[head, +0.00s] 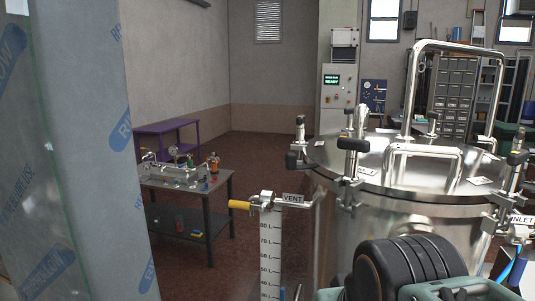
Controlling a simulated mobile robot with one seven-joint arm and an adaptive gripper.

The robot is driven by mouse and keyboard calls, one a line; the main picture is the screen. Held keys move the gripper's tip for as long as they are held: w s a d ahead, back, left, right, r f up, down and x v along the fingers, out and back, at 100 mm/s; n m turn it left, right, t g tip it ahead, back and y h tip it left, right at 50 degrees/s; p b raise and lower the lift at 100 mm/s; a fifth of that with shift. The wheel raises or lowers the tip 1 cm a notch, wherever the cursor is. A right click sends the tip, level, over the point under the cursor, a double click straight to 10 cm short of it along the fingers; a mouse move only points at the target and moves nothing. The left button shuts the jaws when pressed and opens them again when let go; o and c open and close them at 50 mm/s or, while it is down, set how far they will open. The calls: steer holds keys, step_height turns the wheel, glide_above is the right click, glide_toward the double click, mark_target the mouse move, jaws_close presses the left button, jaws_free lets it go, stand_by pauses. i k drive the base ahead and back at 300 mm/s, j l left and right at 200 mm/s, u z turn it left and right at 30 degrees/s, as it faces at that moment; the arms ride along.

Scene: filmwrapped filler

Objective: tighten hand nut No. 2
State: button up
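A steel vessel (345,235) with a round shiny lid (405,153) stands at the right in the head view. Clamps with black hand nuts sit around the lid's rim. One black hand nut (353,144) is at the near left, one (292,160) sticks out at the left edge, and one (517,158) is at the right. Small white tags lie on the lid near the clamps, one at the front (370,171); their numbers are too small to read, so I cannot tell which nut is No. 2. My gripper is not in view.
A tall handle (413,80) rises over the lid. A yellow-handled VENT valve (240,205) and a level scale (270,245) stand left of the vessel. A dark ribbed shape blocks the vessel's lower front. A grey workbench (205,187) and a wrapped panel (85,160) are further left.

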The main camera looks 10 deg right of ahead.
mark_target(434, 116)
steer(key=k+l+u, duration=0.1)
steer(key=k+l, duration=0.6)
steer(key=k, duration=0.3)
steer(key=k+l+u, duration=0.1)
steer(key=l, duration=0.25)
steer(key=k+l+u, duration=0.1)
steer(key=k+l, duration=0.3)
steer(key=l, duration=0.3)
steer(key=k+l+u, duration=0.1)
steer(key=l, duration=0.3)
steer(key=l+u, duration=0.15)
steer(key=l, duration=0.65)
steer(key=l+u, duration=0.1)
steer(key=l, duration=0.65)
steer(key=i+l, duration=0.15)
steer(key=l, duration=0.2)
steer(key=i+l, duration=0.15)
steer(key=l, duration=0.2)
steer(key=i+l+u, duration=0.1)
steer(key=l, duration=0.25)
